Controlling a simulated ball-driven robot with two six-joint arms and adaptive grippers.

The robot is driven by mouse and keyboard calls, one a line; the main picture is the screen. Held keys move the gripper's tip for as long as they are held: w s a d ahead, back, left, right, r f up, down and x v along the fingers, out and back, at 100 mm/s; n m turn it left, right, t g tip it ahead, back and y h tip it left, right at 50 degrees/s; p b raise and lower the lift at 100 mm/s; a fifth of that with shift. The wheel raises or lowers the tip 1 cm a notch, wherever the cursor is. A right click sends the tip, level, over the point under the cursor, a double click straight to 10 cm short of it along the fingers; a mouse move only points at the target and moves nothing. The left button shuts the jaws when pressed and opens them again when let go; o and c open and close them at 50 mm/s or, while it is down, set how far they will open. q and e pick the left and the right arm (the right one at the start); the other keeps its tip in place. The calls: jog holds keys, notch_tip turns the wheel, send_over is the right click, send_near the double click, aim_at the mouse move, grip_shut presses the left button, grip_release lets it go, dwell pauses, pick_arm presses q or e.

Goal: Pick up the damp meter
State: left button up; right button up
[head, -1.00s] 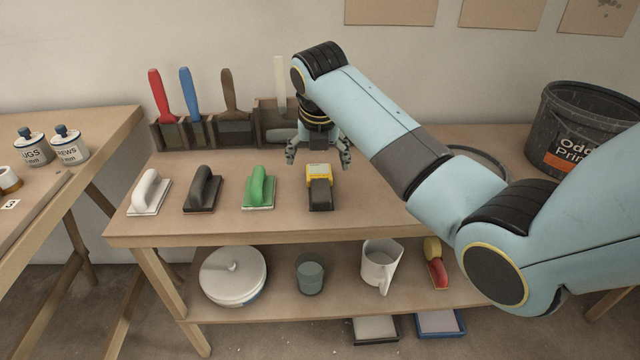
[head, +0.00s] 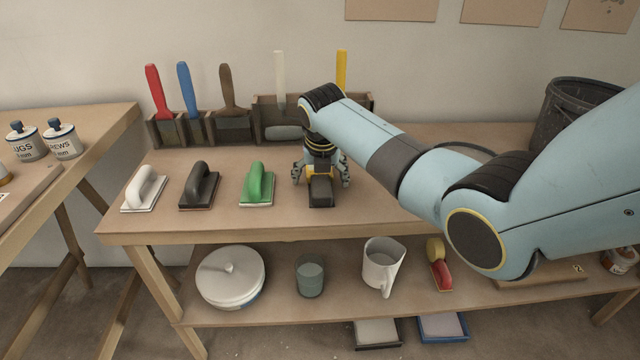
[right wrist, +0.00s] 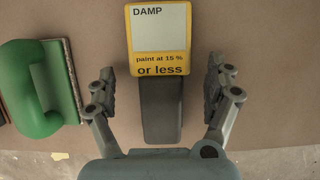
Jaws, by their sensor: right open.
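The damp meter (head: 321,191) lies on the upper shelf of the workbench, its yellow head towards the wall and its dark grey handle towards the front. In the right wrist view its yellow label (right wrist: 159,60) reads "DAMP", and the grey handle (right wrist: 160,108) lies between my fingers. My right gripper (head: 321,180) is open, with one finger on each side of the meter. In the right wrist view the fingers of my right gripper (right wrist: 161,92) stand apart from the handle, with a gap on both sides. My left gripper is not in view.
A green float (head: 257,185) lies just left of the meter, with a black one (head: 199,187) and a white one (head: 144,190) further left. A holder with brushes (head: 262,122) stands behind. The bench top's front edge (head: 250,230) is close to the meter.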

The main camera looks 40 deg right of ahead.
jog(key=shift+c, duration=0.2)
jog(key=c, duration=1.4)
jog(key=shift+o, duration=0.2)
jog(key=shift+r, duration=0.1)
jog(key=shift+r, duration=0.55)
notch_tip(320, 180, up, 3)
jog(key=shift+f+p, duration=0.15)
jog(key=shift+p, duration=0.5)
jog(key=s+d+r+p, duration=0.2)
jog(key=s+d+r, duration=0.3)
jog(key=d, duration=0.5)
notch_tip(320, 180, up, 2)
jog(key=shift+d+r, duration=0.1)
jog(key=shift+d, duration=0.15)
jog(key=shift+s, duration=0.1)
jog(key=o, duration=0.8)
jog(key=shift+c, duration=0.2)
jog(key=c, duration=0.5)
